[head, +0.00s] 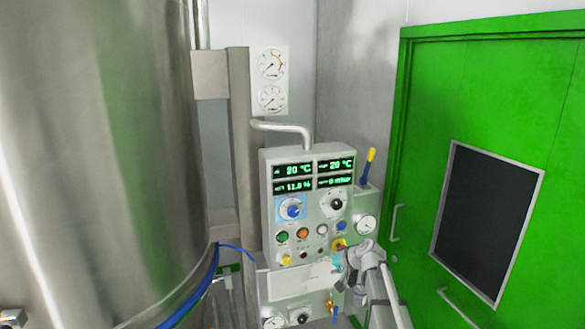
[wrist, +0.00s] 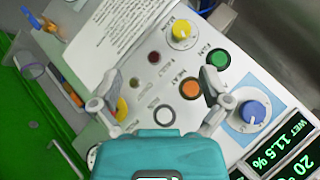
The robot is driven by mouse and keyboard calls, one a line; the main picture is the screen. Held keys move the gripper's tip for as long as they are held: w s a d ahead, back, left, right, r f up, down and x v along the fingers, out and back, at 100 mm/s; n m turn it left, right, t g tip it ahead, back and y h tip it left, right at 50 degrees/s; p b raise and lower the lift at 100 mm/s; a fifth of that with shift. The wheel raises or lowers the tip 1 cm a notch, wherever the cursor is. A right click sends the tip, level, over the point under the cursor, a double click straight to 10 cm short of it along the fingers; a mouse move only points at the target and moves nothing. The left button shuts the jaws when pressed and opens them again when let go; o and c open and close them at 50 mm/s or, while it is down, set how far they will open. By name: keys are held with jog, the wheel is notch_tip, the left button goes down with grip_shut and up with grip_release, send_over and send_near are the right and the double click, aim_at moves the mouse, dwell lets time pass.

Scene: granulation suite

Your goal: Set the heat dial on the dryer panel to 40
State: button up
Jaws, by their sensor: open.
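The dryer panel (head: 268,230) is a light grey box with two dials in the head view. One dial (head: 292,209) has a blue knob on a blue backing; it also shows at the right in the wrist view (wrist: 253,112). The other dial (head: 335,204) is black and white, to its right. I cannot read which dial is labelled heat. My gripper (wrist: 159,76) is open and empty before the panel's lower part, with the fingers spread around the small buttons and touching no dial that I can see. In the head view it is at the lower right (head: 340,262).
Green displays (head: 293,170) read 20 °C and 11.8 or similar. An orange button (wrist: 190,88) marked HEAT, a green button (wrist: 218,59) and a yellow knob (wrist: 181,31) are near my fingers. A steel vessel (head: 100,150) stands left, a green door (head: 420,150) right.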

jog(key=s+d+f+g+h+b, duration=0.1)
jog(key=s+f, duration=0.3)
jog(key=s, duration=0.5)
jog(key=s+d+f+n+g+h+b, duration=0.1)
jog(key=s+d+f+g+h+b, duration=0.1)
jog(key=s, duration=0.7)
jog(key=s+d+f+g+h+b, duration=0.2)
jog(key=s+d+f+g+h, duration=0.1)
jog(key=s+f+h, duration=0.2)
jog(key=s+f, duration=0.2)
jog(key=s, duration=0.2)
jog(key=shift+s+n, duration=0.15)
jog(key=shift+n, duration=0.15)
